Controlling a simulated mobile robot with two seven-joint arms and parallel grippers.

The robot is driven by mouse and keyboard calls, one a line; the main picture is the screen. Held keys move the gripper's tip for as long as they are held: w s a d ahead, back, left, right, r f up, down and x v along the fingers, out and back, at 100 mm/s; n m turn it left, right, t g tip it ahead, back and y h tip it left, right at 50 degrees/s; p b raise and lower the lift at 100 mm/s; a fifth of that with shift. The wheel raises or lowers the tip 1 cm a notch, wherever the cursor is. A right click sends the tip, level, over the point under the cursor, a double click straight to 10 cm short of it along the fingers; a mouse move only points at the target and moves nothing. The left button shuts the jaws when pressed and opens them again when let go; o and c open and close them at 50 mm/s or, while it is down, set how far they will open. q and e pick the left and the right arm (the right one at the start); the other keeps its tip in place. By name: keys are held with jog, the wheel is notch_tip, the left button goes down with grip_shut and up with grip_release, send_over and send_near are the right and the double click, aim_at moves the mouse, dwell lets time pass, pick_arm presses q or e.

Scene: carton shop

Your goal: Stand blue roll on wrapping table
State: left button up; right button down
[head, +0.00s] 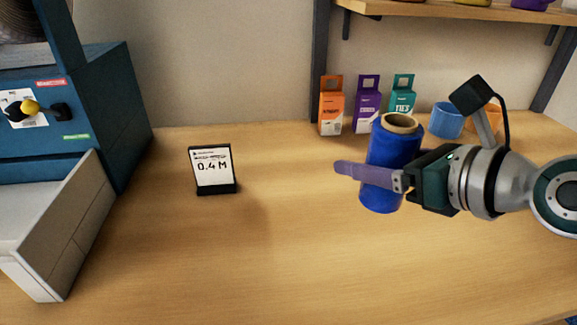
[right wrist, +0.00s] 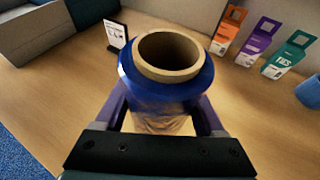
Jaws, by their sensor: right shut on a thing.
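The blue roll (head: 393,148) is upright with its cardboard core at the top. My right gripper (head: 372,176) is shut around it, one purple finger across its near side. In the right wrist view the roll (right wrist: 168,72) sits between the two fingers (right wrist: 166,112). The wooden wrapping table (head: 275,255) lies beneath it. The roll's lower end shows in the head view, but I cannot tell whether it touches the table. My left gripper is not in view.
A small sign reading 0.4 M (head: 212,170) stands left of the roll. Orange (head: 331,108), purple (head: 367,106) and teal (head: 402,94) boxes and a blue cup (head: 446,121) stand behind. A dark blue machine (head: 100,110) is at the left. The front middle is clear.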

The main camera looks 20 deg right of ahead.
notch_tip(320, 180, down, 8)
jog(key=b, duration=0.3)
jog(key=shift+f+b, duration=0.2)
jog(key=shift+b, duration=0.1)
jog(key=shift+f+b, duration=1.25)
jog(key=shift+f, duration=0.75)
jog(key=shift+f, duration=0.2)
grip_release()
